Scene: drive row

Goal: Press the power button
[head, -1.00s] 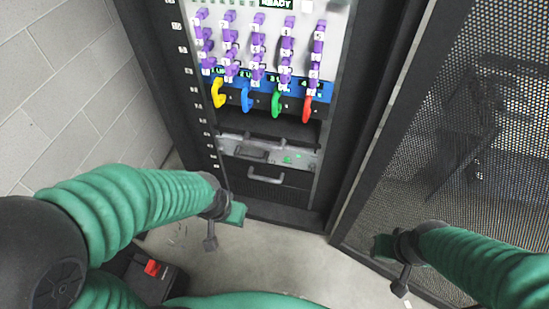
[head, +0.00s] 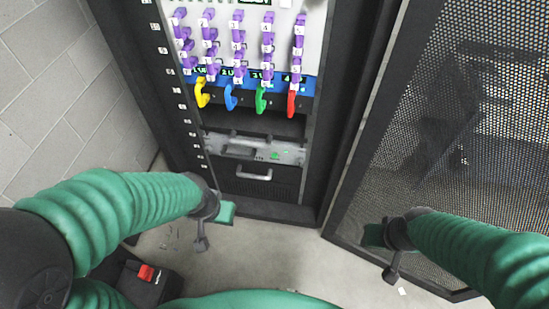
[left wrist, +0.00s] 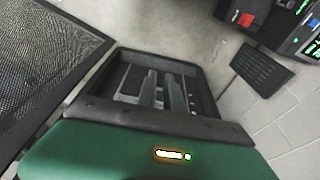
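A tall black rack (head: 170,95) stands ahead. In its lower part, a grey unit (head: 285,156) carries small green lit marks (head: 275,155). I cannot tell which part is the power button. My left gripper (head: 212,212) is in front of the rack's lower left, over the floor and apart from the grey unit. My right gripper (head: 380,238) is in front of the mesh door. Neither gripper's fingers show clearly enough to tell open from shut. The left wrist view shows a green body with a lit strip and a dark frame with grey bars.
Purple connectors (head: 238,45) and yellow, blue, green and red handles fill the rack above. A mesh door (head: 440,130) stands on the right and a block wall (head: 60,100) on the left. A black box with a red part (head: 146,272) sits on the floor.

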